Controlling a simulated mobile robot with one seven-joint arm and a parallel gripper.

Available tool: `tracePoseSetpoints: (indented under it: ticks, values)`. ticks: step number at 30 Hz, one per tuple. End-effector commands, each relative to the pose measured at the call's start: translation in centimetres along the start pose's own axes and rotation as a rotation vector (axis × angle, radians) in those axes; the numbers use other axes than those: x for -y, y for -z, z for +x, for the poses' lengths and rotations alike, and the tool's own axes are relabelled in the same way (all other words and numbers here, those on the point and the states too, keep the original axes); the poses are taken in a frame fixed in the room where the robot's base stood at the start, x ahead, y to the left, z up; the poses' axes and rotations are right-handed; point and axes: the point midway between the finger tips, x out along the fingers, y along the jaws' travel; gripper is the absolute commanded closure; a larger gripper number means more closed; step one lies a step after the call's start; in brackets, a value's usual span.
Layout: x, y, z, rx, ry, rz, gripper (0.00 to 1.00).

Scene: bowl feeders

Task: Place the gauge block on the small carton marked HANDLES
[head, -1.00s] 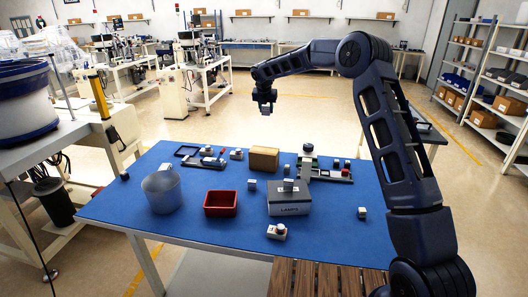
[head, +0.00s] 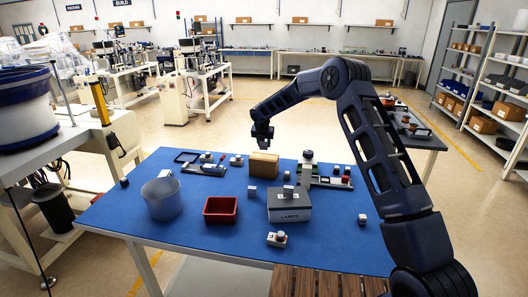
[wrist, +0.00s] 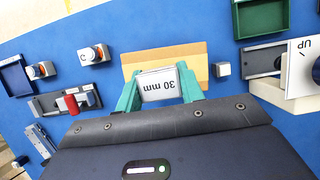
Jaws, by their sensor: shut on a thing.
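My gripper (wrist: 160,90) has green fingers shut on a pale gauge block (wrist: 161,84) marked "30 mm", which reads upside down in the wrist view. Beneath and beyond the block in that view is a plain tan carton (wrist: 164,55). In the head view my gripper (head: 262,144) is just above the top of the small brown carton (head: 264,166), at the back middle of the blue table. The block is hard to make out there, and I cannot tell whether it touches the carton. No HANDLES marking is readable on the carton.
A grey box marked LAMPS (head: 289,213), a red bin (head: 221,211) and a translucent bucket (head: 162,199) stand nearer the front. A small pale cube (wrist: 221,70) lies right of the carton. Push-button units (wrist: 91,55) and a red-levered fixture (wrist: 70,103) lie left of it.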

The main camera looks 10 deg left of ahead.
Motion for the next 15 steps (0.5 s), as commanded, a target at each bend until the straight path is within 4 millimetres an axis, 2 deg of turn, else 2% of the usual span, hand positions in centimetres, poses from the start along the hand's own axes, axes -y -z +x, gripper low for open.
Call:
tracePoseSetpoints:
  ticks: [5, 12, 15]
  values:
    - [0.0, 0.4, 1.0, 0.0, 0.001, 0.0, 0.89]
    - [0.0, 1.6, 3.8, 0.0, 0.001, -0.002, 0.89]
    - [0.0, 1.7, 4.1, 0.001, 0.0, -0.001, 0.89]
